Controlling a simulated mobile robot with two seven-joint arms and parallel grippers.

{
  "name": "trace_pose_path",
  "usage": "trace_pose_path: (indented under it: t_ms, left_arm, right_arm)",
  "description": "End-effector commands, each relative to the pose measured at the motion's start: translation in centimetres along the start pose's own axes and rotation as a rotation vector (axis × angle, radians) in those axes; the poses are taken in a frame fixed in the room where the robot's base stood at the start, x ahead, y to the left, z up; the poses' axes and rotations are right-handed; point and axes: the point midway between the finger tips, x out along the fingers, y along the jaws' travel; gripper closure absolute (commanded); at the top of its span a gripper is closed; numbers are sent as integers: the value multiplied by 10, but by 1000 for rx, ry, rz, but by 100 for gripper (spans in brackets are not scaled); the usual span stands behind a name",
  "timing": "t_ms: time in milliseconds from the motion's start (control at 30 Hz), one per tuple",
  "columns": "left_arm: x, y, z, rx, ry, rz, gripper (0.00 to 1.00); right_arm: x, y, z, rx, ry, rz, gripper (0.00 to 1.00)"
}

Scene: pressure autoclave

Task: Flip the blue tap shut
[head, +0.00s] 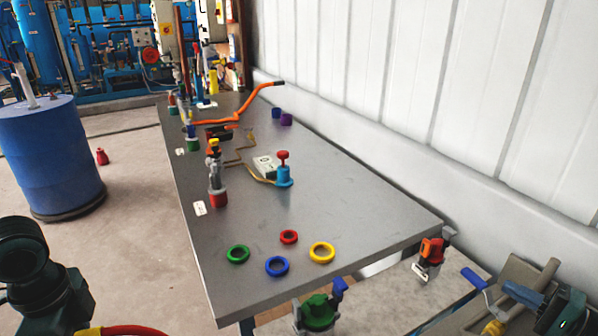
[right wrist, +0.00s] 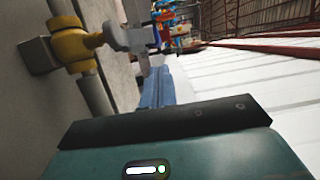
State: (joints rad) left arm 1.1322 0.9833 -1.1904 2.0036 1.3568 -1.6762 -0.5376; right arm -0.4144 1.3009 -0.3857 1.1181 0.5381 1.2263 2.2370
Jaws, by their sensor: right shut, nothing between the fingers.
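The blue tap's lever (head: 473,277) shows at the lower right of the head view. It slants up and left from a grey stem above a yellow body (head: 493,327). In the right wrist view the yellow valve body (right wrist: 72,45) sits on a grey pipe, with a pale grey lever part beside it. My right gripper (head: 520,294) is shut and empty, just right of the lever; contact cannot be told. My left gripper is out of view.
A grey table (head: 340,225) holds coloured rings and several valves. A green fitting with a blue knob (head: 318,312) and an orange-red fitting (head: 432,252) sit near its front edge. A blue drum (head: 50,155) stands left. A white wall (head: 390,130) runs along the right.

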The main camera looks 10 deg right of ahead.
Motion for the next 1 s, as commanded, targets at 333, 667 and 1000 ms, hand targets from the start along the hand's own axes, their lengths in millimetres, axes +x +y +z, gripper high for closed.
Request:
trace_pose_path:
  t_ms: [333,667,1000]
  left_arm:
    - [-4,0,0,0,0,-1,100]
    - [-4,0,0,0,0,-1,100]
    - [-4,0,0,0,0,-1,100]
  right_arm:
    - [-54,0,0,-1,0,1,100]
    - [-59,0,0,-2,0,-1,100]
    - [-59,0,0,-1,0,-1,100]
